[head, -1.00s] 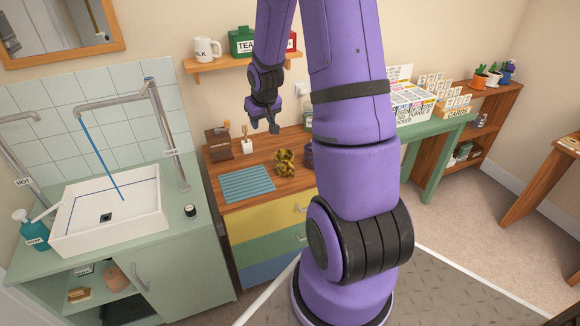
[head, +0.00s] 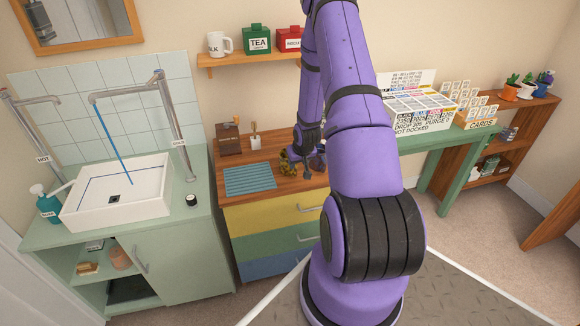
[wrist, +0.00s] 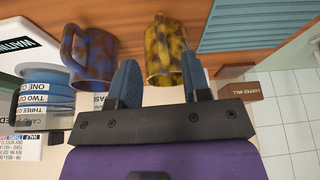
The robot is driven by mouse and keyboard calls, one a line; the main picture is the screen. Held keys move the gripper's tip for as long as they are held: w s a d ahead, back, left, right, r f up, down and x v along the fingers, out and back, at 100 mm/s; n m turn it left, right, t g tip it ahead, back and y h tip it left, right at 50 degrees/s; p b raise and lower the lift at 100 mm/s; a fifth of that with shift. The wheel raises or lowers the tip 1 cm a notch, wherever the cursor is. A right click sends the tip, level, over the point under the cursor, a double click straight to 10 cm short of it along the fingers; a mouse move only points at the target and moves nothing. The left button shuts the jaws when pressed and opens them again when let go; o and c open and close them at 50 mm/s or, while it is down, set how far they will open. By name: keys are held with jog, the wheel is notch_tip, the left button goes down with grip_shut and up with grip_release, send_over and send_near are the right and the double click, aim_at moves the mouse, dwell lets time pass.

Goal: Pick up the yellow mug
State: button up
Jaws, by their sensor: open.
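The yellow mug, mottled with dark brown, stands on the wooden counter; in the head view (head: 286,164) it is partly hidden by my wrist. In the wrist view the yellow mug (wrist: 164,45) is just beyond my open gripper (wrist: 159,62). The left finger is in the gap beside the mug, and the right finger overlaps its right edge; I cannot tell whether either touches it. Nothing is held.
A blue and brown mug (wrist: 92,55) with a handle stands close to the left finger. A ribbed blue mat (head: 250,179) lies left of the yellow mug. A coffee mill (head: 228,140) and a white brush holder (head: 255,142) stand behind the mat.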

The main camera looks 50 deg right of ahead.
aim_at(296, 168)
jog(key=shift+x, duration=3.4)
jog(key=shift+s+a, duration=0.1)
jog(key=shift+a, duration=0.05)
grip_shut()
